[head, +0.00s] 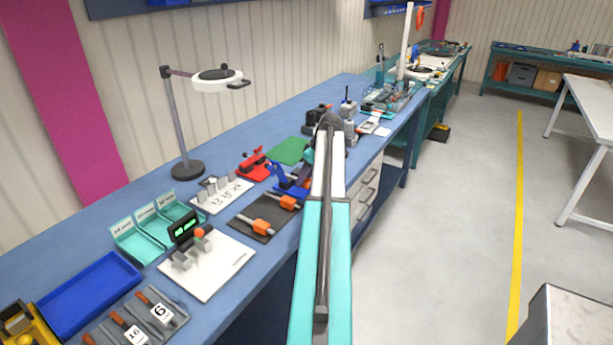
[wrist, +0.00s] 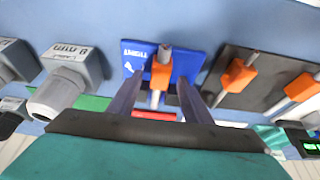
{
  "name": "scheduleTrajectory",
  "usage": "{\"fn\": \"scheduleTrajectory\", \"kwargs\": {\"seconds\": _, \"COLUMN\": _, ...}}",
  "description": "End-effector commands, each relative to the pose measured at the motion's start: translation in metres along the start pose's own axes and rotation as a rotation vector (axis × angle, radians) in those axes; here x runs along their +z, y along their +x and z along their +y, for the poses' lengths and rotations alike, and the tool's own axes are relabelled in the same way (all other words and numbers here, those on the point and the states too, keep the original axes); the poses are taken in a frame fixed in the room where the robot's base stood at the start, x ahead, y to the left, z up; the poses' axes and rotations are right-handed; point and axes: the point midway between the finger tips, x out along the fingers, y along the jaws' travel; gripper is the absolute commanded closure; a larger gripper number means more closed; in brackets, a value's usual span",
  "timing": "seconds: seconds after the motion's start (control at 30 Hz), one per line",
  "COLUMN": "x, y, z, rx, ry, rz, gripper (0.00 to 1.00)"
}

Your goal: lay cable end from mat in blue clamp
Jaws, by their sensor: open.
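The blue clamp (wrist: 185,62) lies ahead of my gripper in the wrist view; it also shows in the head view (head: 283,185), partly behind my arm. A cable end with an orange sleeve (wrist: 160,75) lies over the clamp's blue base. My gripper (wrist: 162,88) is open, its dark fingers on either side of this cable end. Whether they touch it I cannot tell. The dark mat (wrist: 215,85) is to the right, with two more orange-sleeved cable ends, one near the clamp (wrist: 237,75) and one farther right (wrist: 299,88). The clamp's jaw is not clear.
A red clamp (head: 252,166) and a green mat (head: 290,151) stand close by. Grey connector blocks (wrist: 75,75) are left of the blue clamp in the wrist view. A white board with a display (head: 215,270) and teal bins (head: 140,245) are nearer on the bench.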

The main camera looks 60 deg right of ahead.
Motion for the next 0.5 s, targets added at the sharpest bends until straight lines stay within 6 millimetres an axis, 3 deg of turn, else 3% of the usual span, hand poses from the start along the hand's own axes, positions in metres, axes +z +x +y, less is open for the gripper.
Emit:
{"fn": "scheduleTrajectory", "kwargs": {"seconds": 0.27, "x": 0.001, "y": -0.004, "z": 0.000, "rx": 0.001, "ry": 0.000, "rz": 0.000, "gripper": 0.55}}
{"fn": "scheduleTrajectory", "kwargs": {"seconds": 0.5, "x": 0.001, "y": -0.025, "z": 0.000, "rx": 0.002, "ry": 0.000, "rz": 0.001, "gripper": 0.55}}
